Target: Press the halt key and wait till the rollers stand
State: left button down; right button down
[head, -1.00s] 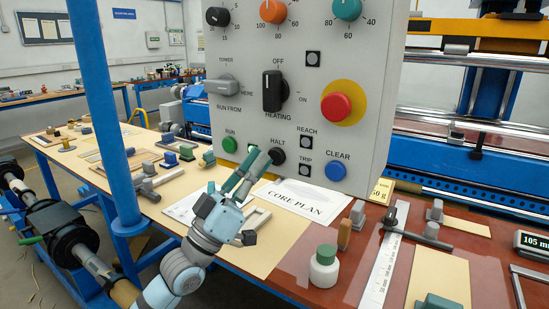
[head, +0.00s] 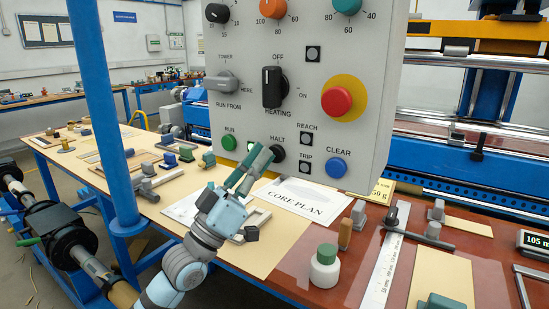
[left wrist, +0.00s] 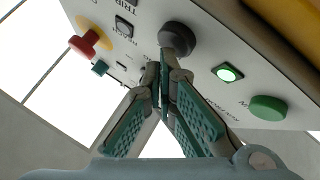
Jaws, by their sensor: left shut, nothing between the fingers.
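The halt key is a round black button (head: 277,153) on the grey control panel (head: 300,110), beside the word HALT. It also shows in the left wrist view (left wrist: 177,36). My left gripper (head: 264,154) is shut and empty, its green-padded fingertips right at the halt key. In the left wrist view the fingertips (left wrist: 162,68) end at the key's near edge; I cannot tell whether they touch it. Long metal rollers (head: 470,145) run across the blue machine at the right; whether they turn cannot be told. My right gripper does not show.
A green RUN button (head: 229,142) and a lit green lamp (left wrist: 227,72) are left of the halt key. A blue CLEAR button (head: 336,168) and a red mushroom button (head: 337,101) are to the right. A green-capped white bottle (head: 325,268) stands on the table below.

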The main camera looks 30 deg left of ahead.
pick_arm(q)
jog(key=shift+w+b, duration=0.4)
jog(key=shift+b, duration=0.6)
dwell(0.8)
dwell(0.4)
jog(key=s+p, duration=0.1)
jog(key=p, duration=0.2)
jog(key=shift+s, duration=0.3)
